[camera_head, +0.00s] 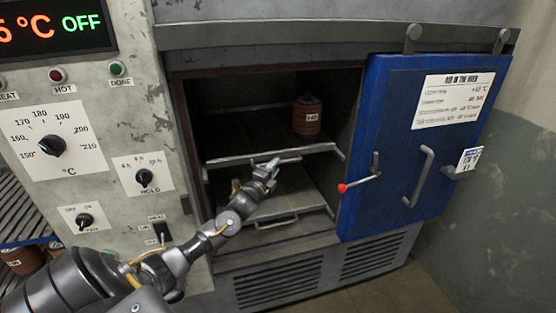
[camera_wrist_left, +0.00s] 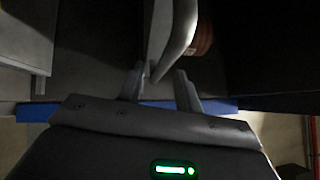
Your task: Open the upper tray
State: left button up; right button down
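The oven (camera_head: 190,110) stands open, and the upper tray (camera_head: 225,162) is inside, its pale front bar running across the opening. A stack of reddish-brown discs (camera_head: 307,116) with a label stands further back in the chamber. My left gripper (camera_head: 270,168) is at the middle of the upper tray's front. In the left wrist view, my left gripper (camera_wrist_left: 160,87) has its fingers apart, with a curved pale handle bar (camera_wrist_left: 178,38) reaching between them; firm contact does not show. My right gripper is not in view.
A lower tray (camera_head: 275,222) with its own handle lies beneath my left gripper. The blue sliding door (camera_head: 400,200) is to the right of the opening, with a red-tipped lever (camera_head: 358,181) near its edge. A control panel (camera_head: 95,160) is at left.

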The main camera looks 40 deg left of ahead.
pick_arm(q)
jog(key=shift+p+x, duration=0.3)
jog(key=shift+x, duration=1.3)
grip_shut()
